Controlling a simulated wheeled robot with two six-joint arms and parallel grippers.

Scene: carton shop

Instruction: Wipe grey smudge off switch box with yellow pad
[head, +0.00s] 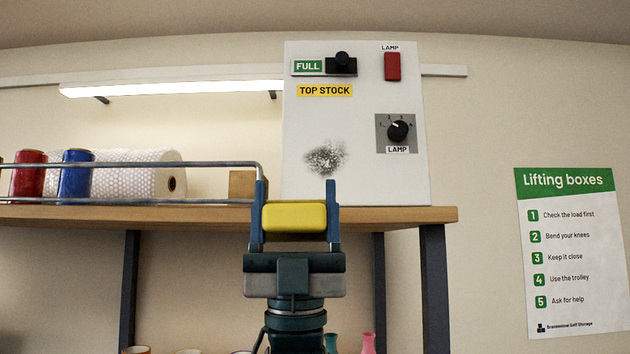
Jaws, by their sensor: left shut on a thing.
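The switch box (350,240) is a white upright panel on the wooden shelf, in the middle of the head view. A grey smudge (325,157) is on its lower left face. My left gripper (295,200) is shut on the yellow pad (294,217), held between its two blue fingers. The pad is in front of the shelf edge and shows below the smudge, apart from it in the picture. How far the pad is from the box face is hard to tell. My right gripper is not in view.
The box carries a black knob (342,63), a red lamp switch (392,66) and a rotary lamp dial (398,131). A metal rail (130,165) runs along the wooden shelf (100,216) at left, before spools and bubble wrap (130,178). A poster (570,250) hangs at right.

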